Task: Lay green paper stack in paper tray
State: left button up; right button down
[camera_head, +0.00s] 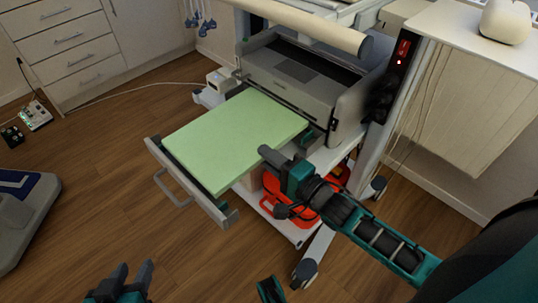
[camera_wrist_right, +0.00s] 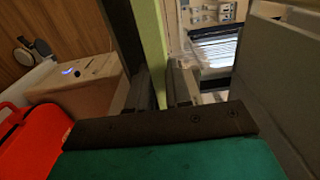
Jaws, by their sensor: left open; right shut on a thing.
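The green paper stack (camera_head: 230,135) lies flat over the pulled-out paper tray (camera_head: 190,190), between its front panel and the printer. I cannot tell whether it rests on the tray floor. My right gripper (camera_head: 270,153) is shut on the stack's right edge. In the right wrist view the stack (camera_wrist_right: 151,45) shows as a thin green strip between the fingers of the right gripper (camera_wrist_right: 160,82). My left gripper (camera_head: 132,273) is open and empty, low in the head view, apart from the tray. Most of the tray's inside is hidden under the stack.
The grey printer (camera_head: 300,78) stands on a wheeled cart behind the tray. A red-orange object (camera_head: 290,205) sits on the cart's lower shelf; it also shows in the right wrist view (camera_wrist_right: 35,140). A cabinet with drawers (camera_head: 70,45) stands far left.

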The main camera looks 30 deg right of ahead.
pick_arm(q)
jog(key=shift+r+p, duration=0.55)
jog(key=shift+r, duration=0.15)
pick_arm(e)
jog(key=shift+r, duration=0.3)
dwell(0.8)
pick_arm(q)
jog(key=shift+f+b, duration=0.9)
jog(key=shift+f, duration=0.05)
pick_arm(e)
jog(key=shift+f, duration=1.6)
jog(key=c, duration=1)
grip_release()
jog(key=shift+f, duration=0.1)
pick_arm(q)
jog(key=p, duration=0.1)
jog(key=a+r+p, duration=0.1)
jog(key=p, duration=0.1)
jog(key=shift+s+r, duration=0.1)
jog(key=shift+s, duration=0.1)
pick_arm(e)
jog(key=shift+o, duration=0.2)
jog(key=v, duration=1.3)
jog(key=shift+a+f, duration=0.1)
